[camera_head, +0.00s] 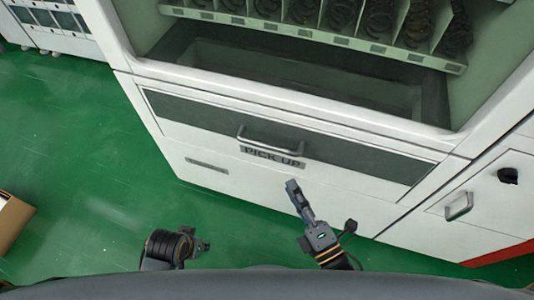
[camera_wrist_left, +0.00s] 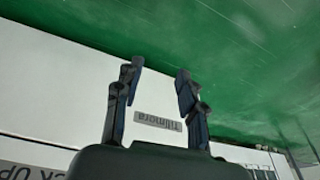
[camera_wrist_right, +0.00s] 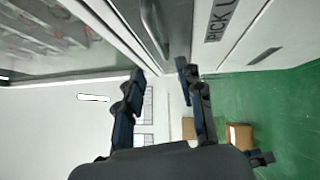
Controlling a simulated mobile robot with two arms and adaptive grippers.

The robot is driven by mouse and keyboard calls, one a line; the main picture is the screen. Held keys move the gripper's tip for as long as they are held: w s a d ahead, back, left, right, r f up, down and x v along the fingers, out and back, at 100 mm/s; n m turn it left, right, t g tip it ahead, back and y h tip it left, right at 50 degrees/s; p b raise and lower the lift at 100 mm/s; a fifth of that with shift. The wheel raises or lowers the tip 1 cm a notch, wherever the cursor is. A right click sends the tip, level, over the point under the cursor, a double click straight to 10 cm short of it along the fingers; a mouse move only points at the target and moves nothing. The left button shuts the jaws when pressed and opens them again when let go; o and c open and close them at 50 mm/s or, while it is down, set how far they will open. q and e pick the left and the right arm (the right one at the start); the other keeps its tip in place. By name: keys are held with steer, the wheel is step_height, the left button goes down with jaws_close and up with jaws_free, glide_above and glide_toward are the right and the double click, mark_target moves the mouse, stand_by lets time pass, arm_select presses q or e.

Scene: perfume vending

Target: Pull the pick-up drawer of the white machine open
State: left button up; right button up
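The white machine (camera_head: 225,180) fills the upper part of the head view. Its pick-up drawer has a dark front panel (camera_head: 190,113) flush with the machine. The grey bar handle (camera_head: 270,141) sits above a "PICK UP" label (camera_head: 272,157). My right gripper (camera_head: 293,187) is below and slightly right of the handle, apart from it. In the right wrist view the handle (camera_wrist_right: 154,28) lies beyond my right fingertips (camera_wrist_right: 160,72), which are spread with nothing between them. My left gripper (camera_head: 203,245) is low, away from the handle. Its fingers (camera_wrist_left: 156,73) are open and empty.
A small door with a grey handle (camera_head: 459,206) and a black knob (camera_head: 508,175) is at the right. Product coils (camera_head: 380,18) show behind the window. A cardboard box (camera_head: 12,218) is on the green floor at the left. The floor (camera_head: 90,170) before the machine is clear.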

mark_target(268, 146)
steer(key=x, duration=1.3)
steer(key=shift+b, duration=0.35)
steer(key=shift+w+a, duration=0.15)
steer(key=shift+w, duration=0.2)
arm_select(q)
steer(key=r, duration=0.3)
steer(key=shift+w+r, duration=0.2)
steer(key=shift+r, duration=0.15)
steer(key=shift+s+f, duration=0.1)
steer(key=shift+s, duration=0.1)
arm_select(e)
jaws_close()
